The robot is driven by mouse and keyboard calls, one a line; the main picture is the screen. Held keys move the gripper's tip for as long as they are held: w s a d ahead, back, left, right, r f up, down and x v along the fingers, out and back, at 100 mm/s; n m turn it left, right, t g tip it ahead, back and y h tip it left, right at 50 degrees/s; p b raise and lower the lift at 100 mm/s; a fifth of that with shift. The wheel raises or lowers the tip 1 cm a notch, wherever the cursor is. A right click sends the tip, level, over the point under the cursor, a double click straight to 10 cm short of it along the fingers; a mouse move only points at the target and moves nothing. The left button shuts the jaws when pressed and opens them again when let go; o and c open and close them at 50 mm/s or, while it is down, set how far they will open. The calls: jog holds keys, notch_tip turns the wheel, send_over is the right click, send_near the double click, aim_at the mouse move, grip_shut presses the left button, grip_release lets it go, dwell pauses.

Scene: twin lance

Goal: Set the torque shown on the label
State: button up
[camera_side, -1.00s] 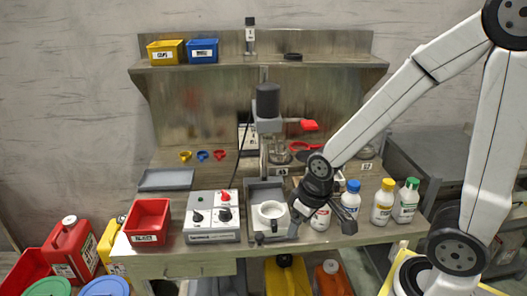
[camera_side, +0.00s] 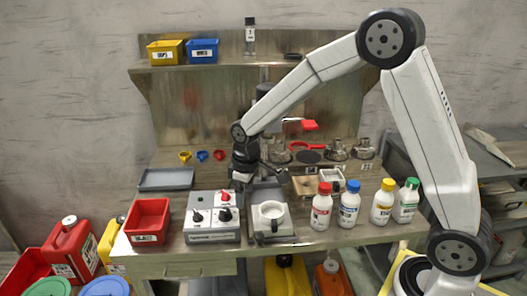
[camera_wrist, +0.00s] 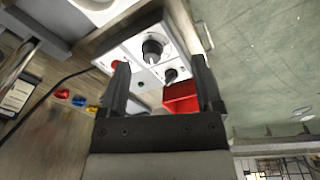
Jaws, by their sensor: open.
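A grey-white control box (camera_side: 212,230) stands on the bench, with two black knobs (camera_side: 225,214) on its face and a red button (camera_side: 224,197) at its upper right. In the wrist view the box shows a large black knob (camera_wrist: 152,48), a second dark knob (camera_wrist: 171,74) and the red button (camera_wrist: 115,65). My gripper (camera_side: 238,185) hovers behind and above the box's right side. In the wrist view my gripper (camera_wrist: 160,63) is open and empty, with the knobs between its fingers. A white label card (camera_wrist: 18,95) shows at the left; its text is too small to read.
An overhead stirrer (camera_side: 262,95) is partly hidden behind my arm. A grey station with a white mug (camera_side: 271,212) stands right of the box, and a red bin (camera_side: 148,218) left of it. Several capped bottles (camera_side: 349,205) line the right. A cable (camera_wrist: 60,85) runs to the box.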

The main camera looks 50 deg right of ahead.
aim_at(225, 211)
jog(key=w+n, duration=0.1)
jog(key=w, duration=0.1)
jog(key=w+f, duration=0.1)
jog(key=w, duration=0.2)
jog(key=w+f+n+g, duration=0.1)
jog(key=w, duration=0.2)
jog(key=shift+a+n, duration=0.15)
jog(key=shift+n, duration=0.15)
jog(key=shift+f, duration=0.1)
jog(key=shift+f, duration=3.8)
grip_shut()
